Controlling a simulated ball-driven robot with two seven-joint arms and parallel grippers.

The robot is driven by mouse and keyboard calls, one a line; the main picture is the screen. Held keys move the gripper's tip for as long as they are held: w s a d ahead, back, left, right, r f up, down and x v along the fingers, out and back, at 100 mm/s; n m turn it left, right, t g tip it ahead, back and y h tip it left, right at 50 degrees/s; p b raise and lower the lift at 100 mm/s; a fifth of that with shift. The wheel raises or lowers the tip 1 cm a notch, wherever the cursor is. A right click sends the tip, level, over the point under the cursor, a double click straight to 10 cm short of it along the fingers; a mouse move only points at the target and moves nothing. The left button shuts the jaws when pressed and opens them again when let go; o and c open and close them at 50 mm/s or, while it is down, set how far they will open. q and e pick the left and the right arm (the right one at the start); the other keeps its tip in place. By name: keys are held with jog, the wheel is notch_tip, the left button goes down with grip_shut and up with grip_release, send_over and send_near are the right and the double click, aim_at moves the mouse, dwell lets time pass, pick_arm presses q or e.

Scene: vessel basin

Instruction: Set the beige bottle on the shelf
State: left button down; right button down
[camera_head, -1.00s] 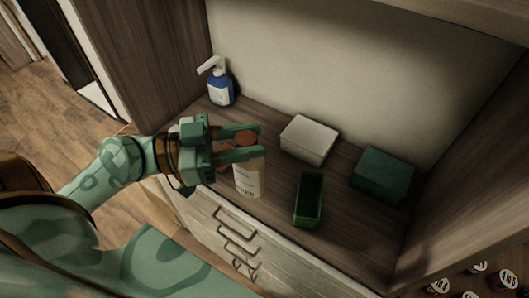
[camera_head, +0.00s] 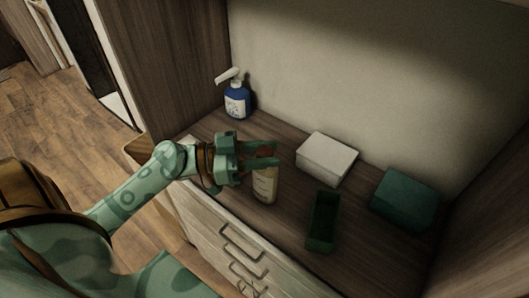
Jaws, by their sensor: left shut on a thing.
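The beige bottle (camera_head: 265,187) with a reddish-brown cap is upright at the front left of the wooden shelf (camera_head: 290,222). My left gripper (camera_head: 262,153) is shut on its upper part, with the fingers around the neck and cap. The fingers hide part of the bottle's top. The bottle's base is at or very near the shelf surface; I cannot tell whether it touches. My right gripper is not in view.
A blue pump bottle (camera_head: 237,102) stands at the back left. A white box (camera_head: 327,157) and a dark green box (camera_head: 404,198) sit along the back. An open green tray (camera_head: 322,222) lies right of the beige bottle. Drawers with handles (camera_head: 241,240) are below.

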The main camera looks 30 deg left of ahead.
pick_arm(q)
jog(key=shift+f, duration=0.1)
jog(key=c, duration=1)
grip_release()
jog(key=shift+r, duration=0.25)
jog(key=b+v, duration=0.1)
jog(key=v, duration=1.1)
jog(key=shift+f, duration=0.1)
